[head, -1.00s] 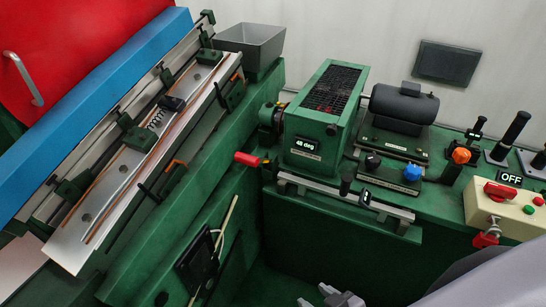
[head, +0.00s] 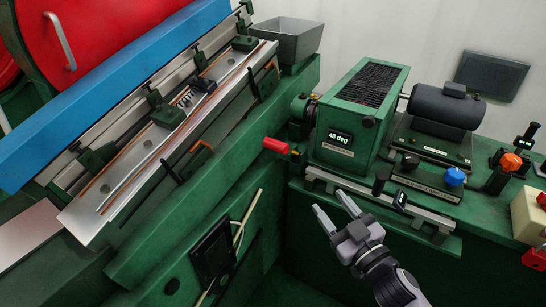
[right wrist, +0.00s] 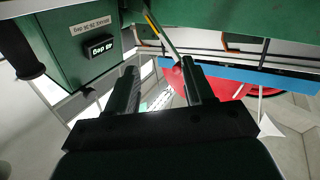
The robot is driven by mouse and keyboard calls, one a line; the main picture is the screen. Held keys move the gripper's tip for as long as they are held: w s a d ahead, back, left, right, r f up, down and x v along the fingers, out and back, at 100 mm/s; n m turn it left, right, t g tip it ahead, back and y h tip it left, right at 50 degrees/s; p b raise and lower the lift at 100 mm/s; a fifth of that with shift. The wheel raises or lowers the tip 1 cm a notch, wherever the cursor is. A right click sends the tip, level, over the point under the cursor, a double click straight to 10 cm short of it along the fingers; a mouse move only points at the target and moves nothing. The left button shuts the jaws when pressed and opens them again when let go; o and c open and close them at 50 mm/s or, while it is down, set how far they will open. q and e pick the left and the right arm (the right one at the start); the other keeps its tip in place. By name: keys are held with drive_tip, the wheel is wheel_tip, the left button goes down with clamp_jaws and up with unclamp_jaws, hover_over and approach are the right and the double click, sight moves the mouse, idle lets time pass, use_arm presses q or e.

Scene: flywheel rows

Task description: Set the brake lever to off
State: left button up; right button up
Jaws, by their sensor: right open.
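A red-gripped handle (head: 276,146) sticks out at the left of the green box (head: 345,145), whose display reads about 48 deg. A black-knobbed lever (head: 380,182) stands at the front rail, beside a small dark display (head: 400,199). An orange-knobbed lever (head: 511,162) stands further right. My right gripper (head: 330,201) is open and empty in front of the rail, below the box and apart from the levers. It also shows open in the right wrist view (right wrist: 159,72). My left gripper is out of view.
A black motor-like cylinder (head: 445,108) and a blue knob (head: 455,176) sit on the green bench. A sloped rail machine with a blue cover (head: 120,100) fills the left. A grey bin (head: 287,38) stands behind. The space before the bench is free.

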sight(272, 144)
drive_tip(key=shift+w+a+r+n+g+y+b, duration=1.2)
drive_tip(key=shift+w+a+n+b, duration=0.35)
drive_tip(key=shift+w+a+n, duration=0.7)
drive_tip(key=shift+w+a+r+n+g+y+b, duration=1.15)
drive_tip(key=shift+w+a+n+b, duration=0.45)
drive_tip(key=shift+w+n, duration=0.65)
drive_tip(key=shift+w+a+r+n+g+y+b, duration=1.35)
drive_tip(key=shift+w+a+n, duration=0.7)
drive_tip(key=shift+w, duration=0.45)
drive_tip(key=shift+f, duration=0.15)
clamp_jaws()
